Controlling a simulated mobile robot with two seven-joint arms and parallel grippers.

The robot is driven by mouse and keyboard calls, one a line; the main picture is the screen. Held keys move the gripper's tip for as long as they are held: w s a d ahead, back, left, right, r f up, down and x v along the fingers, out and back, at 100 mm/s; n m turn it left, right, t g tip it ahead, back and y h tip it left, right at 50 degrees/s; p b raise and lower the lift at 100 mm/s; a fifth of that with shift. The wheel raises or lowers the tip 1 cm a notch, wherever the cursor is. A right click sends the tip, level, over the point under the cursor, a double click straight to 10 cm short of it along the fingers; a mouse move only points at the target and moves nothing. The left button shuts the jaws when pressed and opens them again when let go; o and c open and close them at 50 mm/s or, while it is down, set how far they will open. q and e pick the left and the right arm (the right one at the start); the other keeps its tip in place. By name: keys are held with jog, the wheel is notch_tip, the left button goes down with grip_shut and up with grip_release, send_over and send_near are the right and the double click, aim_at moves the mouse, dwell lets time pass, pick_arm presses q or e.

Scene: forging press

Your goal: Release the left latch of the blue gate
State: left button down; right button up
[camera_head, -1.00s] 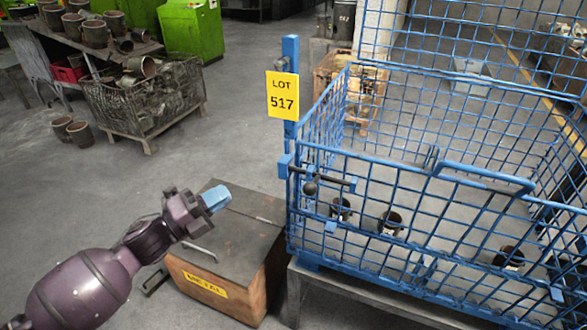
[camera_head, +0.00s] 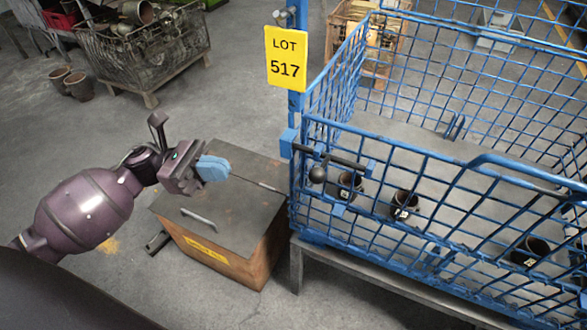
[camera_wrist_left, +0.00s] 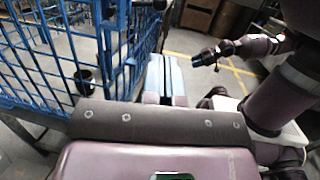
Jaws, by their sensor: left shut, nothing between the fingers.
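The blue gate (camera_head: 510,165) is the front wire panel of a blue mesh cage. Its left latch (camera_head: 345,160) is a dark horizontal bar with a round black knob (camera_head: 318,174), at the gate's upper left corner beside the blue post. The bar sits across the corner in blue brackets. My left gripper (camera_head: 213,168) is shut and empty, its light blue fingers left of the latch and apart from it. The fingers also show in the left wrist view (camera_wrist_left: 166,78). My right gripper (camera_wrist_left: 205,57) is small and dark there; its fingers are unclear.
A wooden box (camera_head: 222,215) with a dark lid stands on the floor left of the cage, below my left gripper. A yellow LOT 517 sign (camera_head: 286,57) hangs on the post above the latch. Several dark cups, one a black cup (camera_head: 404,205), stand inside the cage.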

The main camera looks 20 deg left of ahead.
jog(key=shift+w+r, duration=0.1)
jog(key=shift+w, duration=0.05)
pick_arm(q)
jog(key=x, duration=1.4)
pick_arm(e)
jog(key=shift+w+a+r, duration=0.15)
jog(key=shift+w+r, duration=0.05)
jog(key=shift+r, duration=0.1)
jog(key=shift+w, duration=0.2)
